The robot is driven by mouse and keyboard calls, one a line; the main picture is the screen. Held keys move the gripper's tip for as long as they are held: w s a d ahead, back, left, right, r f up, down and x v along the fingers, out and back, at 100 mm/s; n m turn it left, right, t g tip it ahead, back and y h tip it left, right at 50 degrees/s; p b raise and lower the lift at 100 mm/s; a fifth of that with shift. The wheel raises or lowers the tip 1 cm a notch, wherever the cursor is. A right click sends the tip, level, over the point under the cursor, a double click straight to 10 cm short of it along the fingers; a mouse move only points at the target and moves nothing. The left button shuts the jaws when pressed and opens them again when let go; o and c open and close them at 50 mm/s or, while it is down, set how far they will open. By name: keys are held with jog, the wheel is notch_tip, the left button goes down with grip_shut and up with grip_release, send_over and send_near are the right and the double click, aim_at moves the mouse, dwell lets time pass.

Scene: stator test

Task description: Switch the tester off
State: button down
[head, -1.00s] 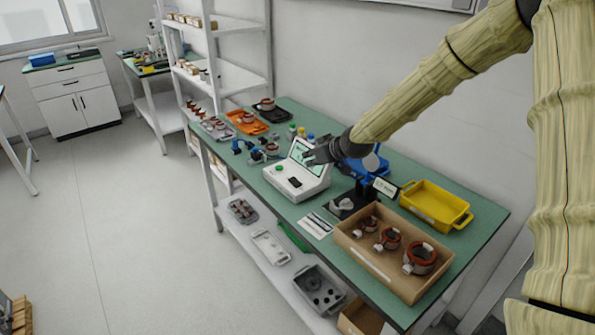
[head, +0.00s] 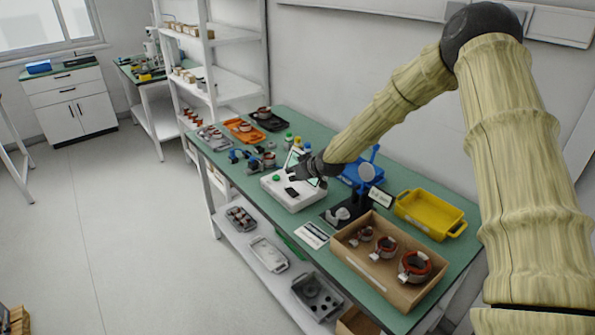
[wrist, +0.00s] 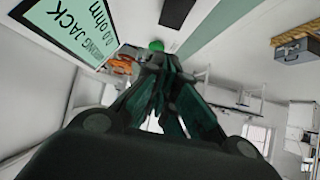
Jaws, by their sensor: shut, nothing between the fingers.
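The white tester (head: 284,195) stands on the green bench top, with a tilted screen, a round green button (head: 275,178) and a black rectangular part (head: 292,192) on its top. In the wrist view the lit screen (wrist: 72,30) reads "0.0 Ohm" and partly "...DING JACK". The green button (wrist: 156,45) shows just beyond my fingertips there, and the black part (wrist: 176,12) lies farther up. My gripper (head: 294,173) is shut and empty, in front of the screen and over the tester's top. I cannot tell whether its tips touch anything.
A cardboard box (head: 345,262) with several copper-wound stators and a yellow tray (head: 432,225) stand to the right. A black stand (head: 341,214) and a white card (head: 312,235) are beside the tester. Blue tools and trays with parts lie to the left. A shelf rack (head: 236,78) stands behind.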

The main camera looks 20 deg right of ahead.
aim_at(292, 191)
jog(key=shift+w+a+f, duration=0.1)
jog(key=shift+w+f, duration=0.15)
jog(key=shift+f, duration=0.15)
jog(key=shift+w+a+f+p, duration=0.15)
jog(key=shift+f+p, duration=0.65)
jog(key=shift+f, duration=0.95)
